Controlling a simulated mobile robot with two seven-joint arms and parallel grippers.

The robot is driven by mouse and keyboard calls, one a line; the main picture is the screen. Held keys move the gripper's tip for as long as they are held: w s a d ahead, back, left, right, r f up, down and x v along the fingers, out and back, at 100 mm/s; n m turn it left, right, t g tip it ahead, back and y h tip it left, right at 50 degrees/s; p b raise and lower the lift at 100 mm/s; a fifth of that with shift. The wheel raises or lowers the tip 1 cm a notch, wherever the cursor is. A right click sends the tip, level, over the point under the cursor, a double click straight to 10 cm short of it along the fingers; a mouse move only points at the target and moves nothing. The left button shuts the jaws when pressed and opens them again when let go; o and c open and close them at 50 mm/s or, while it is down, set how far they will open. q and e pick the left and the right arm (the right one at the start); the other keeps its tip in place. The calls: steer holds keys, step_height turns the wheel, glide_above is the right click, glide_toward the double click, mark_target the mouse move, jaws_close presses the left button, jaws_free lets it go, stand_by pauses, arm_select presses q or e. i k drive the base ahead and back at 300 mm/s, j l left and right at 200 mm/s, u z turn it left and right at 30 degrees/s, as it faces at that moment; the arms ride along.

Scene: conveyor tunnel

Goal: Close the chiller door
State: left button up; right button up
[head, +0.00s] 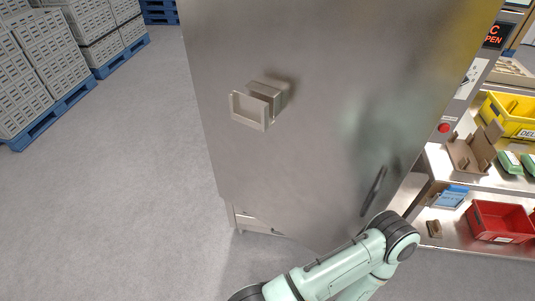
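The chiller door (310,140) is a large brushed-metal panel filling the middle of the head view. A pale, boxy handle (258,106) stands out from its upper left part. No gripper touches the handle. One of my mint-green arms crosses the bottom of the view, its dark elbow joint low at the right, in front of the door's lower edge. Neither gripper shows. A dark slim shape on the lower right of the door looks like a reflection, but I cannot be sure. I cannot tell how far the door stands open.
Shelves at the right hold a yellow bin (512,113), an open cardboard box (472,150) and a red bin (500,222). A red button (444,128) sits on the metal post beside the door. Grey crates (45,75) on blue pallets stand at the upper left. The left floor is clear.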

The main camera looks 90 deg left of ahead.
mark_target(366, 86)
steer(key=u, duration=2.85)
steer(key=j+z, duration=0.3)
